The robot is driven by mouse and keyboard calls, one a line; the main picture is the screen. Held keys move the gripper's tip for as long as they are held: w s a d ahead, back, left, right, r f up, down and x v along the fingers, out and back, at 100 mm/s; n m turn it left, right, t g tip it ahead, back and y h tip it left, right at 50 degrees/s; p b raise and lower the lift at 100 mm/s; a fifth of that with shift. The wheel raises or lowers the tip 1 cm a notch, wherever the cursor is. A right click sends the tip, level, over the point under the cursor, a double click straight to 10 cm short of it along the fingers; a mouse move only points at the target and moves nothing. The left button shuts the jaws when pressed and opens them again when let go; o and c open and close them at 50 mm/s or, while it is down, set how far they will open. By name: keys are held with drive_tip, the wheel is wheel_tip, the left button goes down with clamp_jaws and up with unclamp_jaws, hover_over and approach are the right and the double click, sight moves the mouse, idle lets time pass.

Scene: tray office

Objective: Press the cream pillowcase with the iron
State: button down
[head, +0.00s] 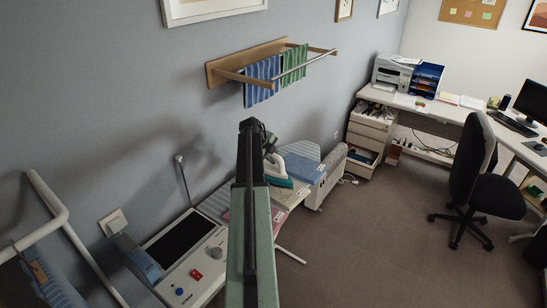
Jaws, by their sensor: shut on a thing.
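My arm rises through the middle of the head view, and my gripper (272,158) shows as a small dark shape just right of its far end. The iron (299,165), white with a teal lower part, is right at the gripper, which is shut on it; the fingers are partly hidden. Below the iron a cream cloth (288,195), apparently the pillowcase, lies flat on the ironing board, partly covered by my arm and the iron. I cannot tell whether the iron's sole touches the cloth.
Blue folded cloth (306,167) lies behind the iron. A pink cloth (277,214) is beside my arm. A white control panel (185,260) stands at lower left. A wall rack (270,65) holds blue and green towels. An office chair (480,180) stands right; the floor between is clear.

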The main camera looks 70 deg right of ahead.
sight(275, 170)
drive_tip(key=shift+m, duration=0.4)
wheel_tip(275, 170, down, 7)
drive_tip(key=b, duration=0.6)
drive_tip(key=shift+r, duration=0.15)
drive_tip(key=shift+s, duration=0.1)
drive_tip(key=shift+f+b, duration=0.45)
drive_tip(key=shift+b, duration=0.2)
idle(1.1)
wheel_tip(275, 170, up, 7)
drive_tip(key=p, duration=0.7)
drive_tip(key=shift+r, duration=0.1)
